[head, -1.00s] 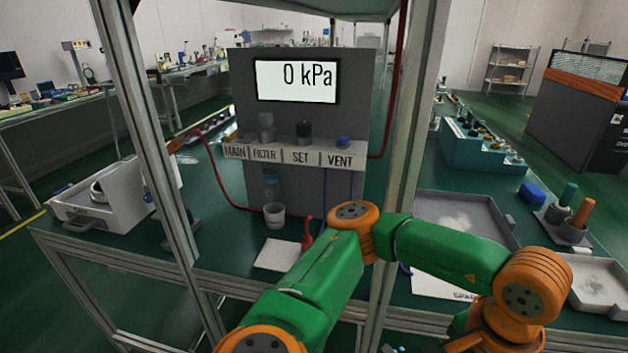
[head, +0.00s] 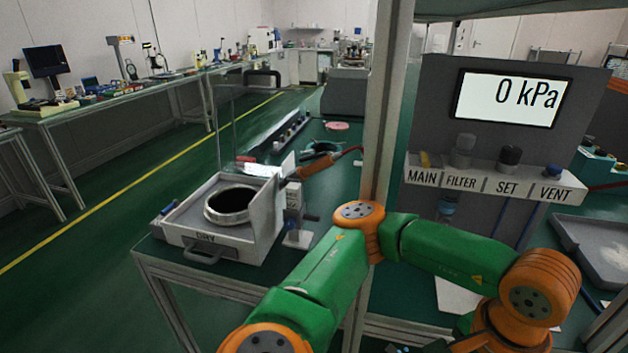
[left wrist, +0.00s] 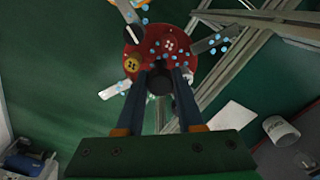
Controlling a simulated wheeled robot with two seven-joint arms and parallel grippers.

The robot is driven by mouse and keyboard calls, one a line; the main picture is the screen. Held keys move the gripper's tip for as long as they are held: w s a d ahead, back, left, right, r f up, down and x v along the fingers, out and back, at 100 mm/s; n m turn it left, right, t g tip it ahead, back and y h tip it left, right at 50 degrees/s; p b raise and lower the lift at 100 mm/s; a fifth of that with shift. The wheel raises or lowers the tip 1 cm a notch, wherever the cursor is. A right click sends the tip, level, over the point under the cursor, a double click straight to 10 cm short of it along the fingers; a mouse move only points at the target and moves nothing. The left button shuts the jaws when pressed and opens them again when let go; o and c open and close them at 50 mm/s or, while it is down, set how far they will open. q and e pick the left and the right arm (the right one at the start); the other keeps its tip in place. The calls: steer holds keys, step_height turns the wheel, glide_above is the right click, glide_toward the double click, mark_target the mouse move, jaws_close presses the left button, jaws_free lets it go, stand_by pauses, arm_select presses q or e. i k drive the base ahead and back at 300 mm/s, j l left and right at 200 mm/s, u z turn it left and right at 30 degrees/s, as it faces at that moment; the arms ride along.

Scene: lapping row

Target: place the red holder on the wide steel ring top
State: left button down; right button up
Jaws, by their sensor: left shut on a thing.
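The red holder (left wrist: 168,45) is a round red disc with metal arms and light blue dots, seen at the top of the left wrist view. My left gripper (left wrist: 160,78) is shut on the dark knob at its middle. In the head view my left arm crosses the front, and its gripper and the holder cannot be made out there. The wide steel ring (head: 228,219) sits in a white open-topped box at left centre of the head view, with a dark round opening. The holder is apart from the ring. My right gripper is not in view.
The white box (head: 218,238) has a front handle and a clear upright panel behind. A metal post (head: 385,120) stands between it and the grey gauge panel (head: 440,90) reading 0 kPa. An orange-handled tool (head: 325,163) lies behind the box. Green floor is clear at left.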

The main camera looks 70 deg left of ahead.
mark_target(234, 203)
steer(key=k+j, duration=0.85)
steer(key=j, duration=0.2)
